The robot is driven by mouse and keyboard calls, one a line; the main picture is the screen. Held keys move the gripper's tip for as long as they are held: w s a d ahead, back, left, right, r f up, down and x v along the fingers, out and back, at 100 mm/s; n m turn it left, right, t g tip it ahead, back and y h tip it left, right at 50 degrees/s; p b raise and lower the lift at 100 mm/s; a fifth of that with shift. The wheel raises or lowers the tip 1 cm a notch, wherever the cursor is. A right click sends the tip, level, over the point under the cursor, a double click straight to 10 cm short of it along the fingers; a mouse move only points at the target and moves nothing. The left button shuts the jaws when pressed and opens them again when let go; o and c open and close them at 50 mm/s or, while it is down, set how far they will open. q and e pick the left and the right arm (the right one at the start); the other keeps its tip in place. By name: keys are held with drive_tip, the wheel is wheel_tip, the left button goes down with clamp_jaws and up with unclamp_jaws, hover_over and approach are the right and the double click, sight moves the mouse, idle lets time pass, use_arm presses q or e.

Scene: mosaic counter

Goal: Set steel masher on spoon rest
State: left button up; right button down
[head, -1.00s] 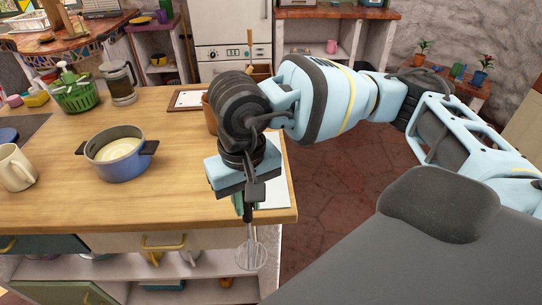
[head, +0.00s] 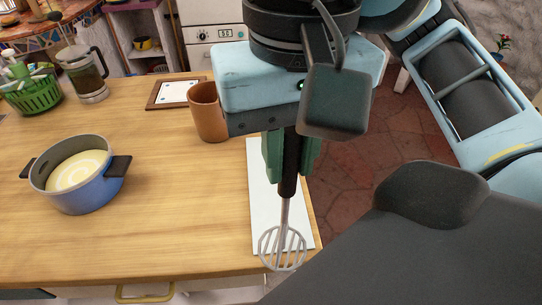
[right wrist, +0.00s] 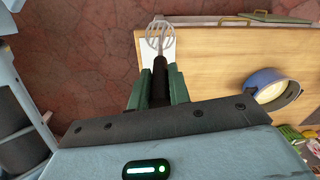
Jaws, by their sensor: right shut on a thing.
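My right gripper (head: 290,165) is shut on the black handle of the steel masher (head: 284,245) and holds it upright, round wire head down. In the right wrist view the gripper (right wrist: 157,88) grips the handle, with the wire head (right wrist: 160,37) beyond the fingertips. A flat white slab (head: 264,195), which looks like the spoon rest, lies at the counter's right edge. The masher head overlaps its near end in the head view; I cannot tell whether they touch. Part of the slab is behind the gripper; it also shows in the right wrist view (right wrist: 169,52). My left gripper is not in view.
A blue pot (head: 88,190) stands on the wooden counter (head: 180,220) at left. A brown clay pot (head: 206,112) stands close behind the gripper, beside a framed board (head: 172,93). A green basket (head: 35,93) and a coffee press (head: 88,78) are far left. The mid-counter is clear.

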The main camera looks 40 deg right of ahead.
drive_tip(key=shift+w+d, duration=0.25)
drive_tip(key=shift+w, duration=0.15)
drive_tip(key=shift+s, duration=0.1)
drive_tip(key=shift+w, duration=0.2)
drive_tip(key=w+d+f, duration=0.1)
drive_tip(key=w+d, duration=0.7)
drive_tip(key=w, duration=0.3)
drive_tip(key=shift+w+f, duration=0.15)
drive_tip(key=shift+w, duration=0.2)
drive_tip(key=shift+w+d, duration=0.1)
drive_tip(key=shift+d, duration=0.05)
drive_tip(key=shift+w+d+f, duration=0.15)
drive_tip(key=shift+w+f, duration=0.05)
drive_tip(key=shift+f, duration=0.7)
drive_tip(key=shift+w+d+f, duration=0.15)
drive_tip(key=shift+w+f, duration=0.05)
drive_tip(key=shift+f, duration=0.7)
